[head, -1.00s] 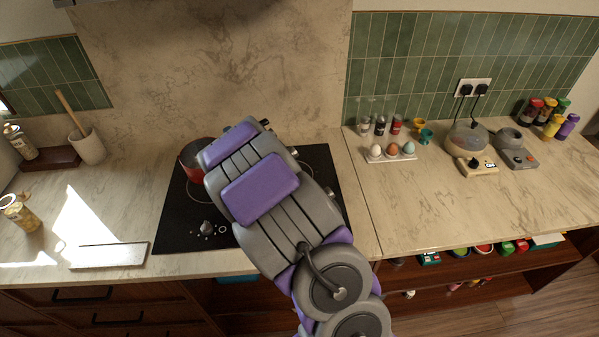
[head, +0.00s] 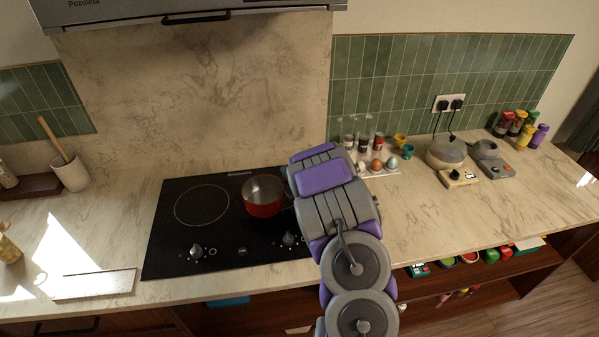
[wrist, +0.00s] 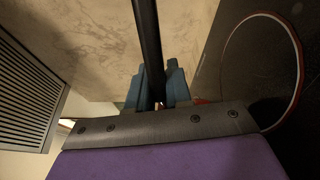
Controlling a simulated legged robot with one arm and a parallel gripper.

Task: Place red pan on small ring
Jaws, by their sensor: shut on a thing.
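The red pan (head: 264,208) is over the right half of the black cooktop (head: 165,255) in the head view. I cannot tell whether its base touches the glass. The large ring (head: 176,207) is bare to its left. The small ring is not visible; the pan and my arm cover that side. My gripper is hidden behind my arm in the head view. In the wrist view, my gripper's blue-grey fingers (wrist: 157,88) are shut on a dark bar that looks like the pan's handle (wrist: 148,45).
Cooktop knobs (head: 196,250) line the front edge. An egg tray (head: 383,171) and spice jars stand right of my arm. A utensil crock (head: 71,173) is at the left. A range hood (head: 190,10) hangs above. A flat board (head: 94,284) lies at front left.

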